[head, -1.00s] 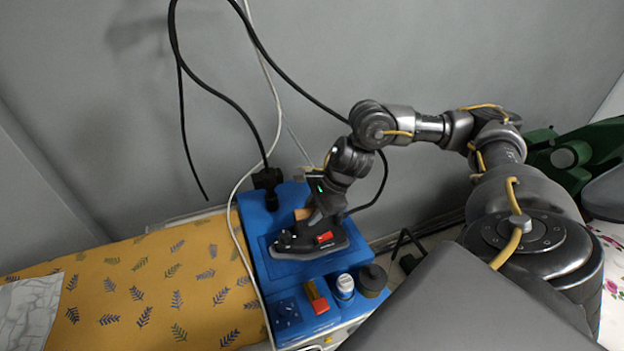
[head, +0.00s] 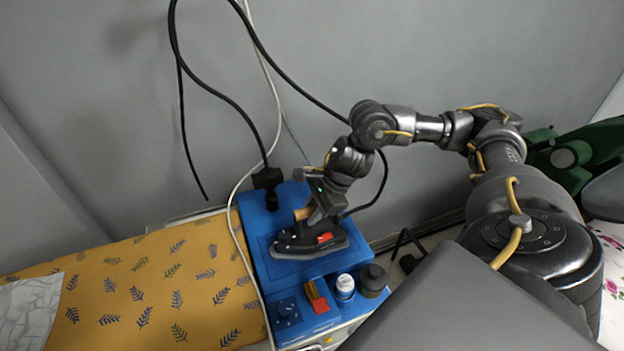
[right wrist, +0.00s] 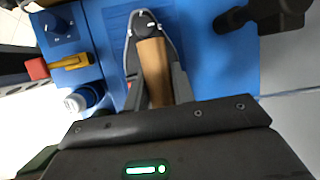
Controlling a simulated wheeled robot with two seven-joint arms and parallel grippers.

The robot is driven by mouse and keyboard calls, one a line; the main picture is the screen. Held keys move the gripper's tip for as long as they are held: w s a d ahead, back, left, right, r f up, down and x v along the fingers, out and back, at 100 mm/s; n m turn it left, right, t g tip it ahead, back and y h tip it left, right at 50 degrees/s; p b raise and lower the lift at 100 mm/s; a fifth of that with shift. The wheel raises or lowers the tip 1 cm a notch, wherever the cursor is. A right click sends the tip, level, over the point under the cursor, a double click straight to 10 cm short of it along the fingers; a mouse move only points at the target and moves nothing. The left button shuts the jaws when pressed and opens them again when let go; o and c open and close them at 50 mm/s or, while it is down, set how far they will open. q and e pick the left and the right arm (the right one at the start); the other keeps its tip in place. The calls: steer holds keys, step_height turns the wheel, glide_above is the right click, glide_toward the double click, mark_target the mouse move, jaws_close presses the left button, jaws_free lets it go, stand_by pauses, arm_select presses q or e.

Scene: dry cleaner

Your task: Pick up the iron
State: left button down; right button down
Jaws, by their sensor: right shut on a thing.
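The iron (head: 312,241) is dark with a red patch and a tan wooden handle. It sits on the blue iron rest (head: 262,222), at the right end of the ironing board. My right gripper (head: 312,212) is at the iron from above and shut on its handle. In the right wrist view, the tan handle (right wrist: 154,70) runs up between the fingers, with the iron's dark body around it. The fingertips are mostly hidden in both views. I cannot tell whether the iron's sole touches the rest. My left gripper is not in view.
The board has a yellow leaf-print cover (head: 160,285) with a grey cloth (head: 28,312) at left. Black cables (head: 225,98) hang behind.

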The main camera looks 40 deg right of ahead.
steer(key=shift+w+r, duration=0.15)
steer(key=shift+r, duration=0.1)
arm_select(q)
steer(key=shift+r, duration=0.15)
